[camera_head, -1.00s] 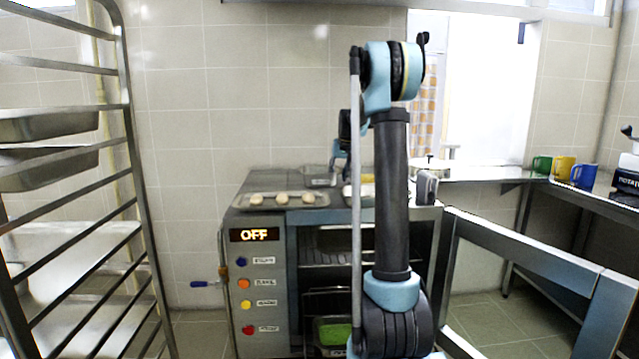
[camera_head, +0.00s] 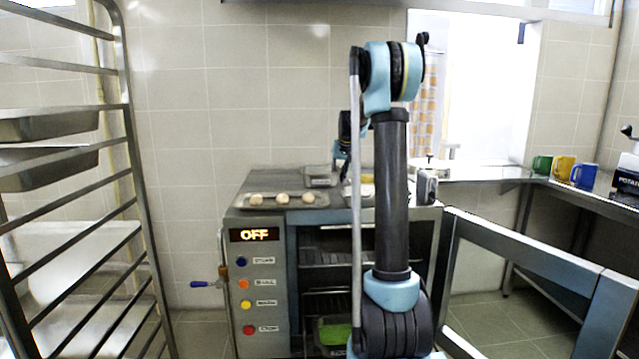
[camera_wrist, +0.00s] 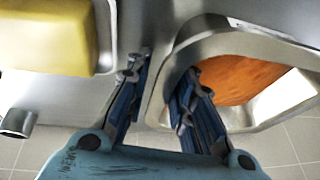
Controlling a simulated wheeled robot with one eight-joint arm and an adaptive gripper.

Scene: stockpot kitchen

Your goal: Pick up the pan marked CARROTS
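In the wrist view a steel pan with orange contents, the likely carrots pan (camera_wrist: 178,58), is at the right; no CARROTS marking is readable. My gripper (camera_wrist: 158,92) is open, its fingers apart on either side of the pan's near wall. One finger is outside the pan, the other reaches over its inside. I cannot tell whether either finger touches the wall. In the head view a small steel pan (camera_head: 318,178) stands at the back of the oven top, beside my gripper (camera_head: 342,172), which is small and partly hidden by my arm.
A pan with a yellow block (camera_wrist: 45,35) is left of the fingers in the wrist view. A tray of dough pieces (camera_head: 240,201) lies on the oven top (camera_head: 262,184). The oven door (camera_head: 520,250) stands open at right; a rack (camera_head: 137,180) stands at left.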

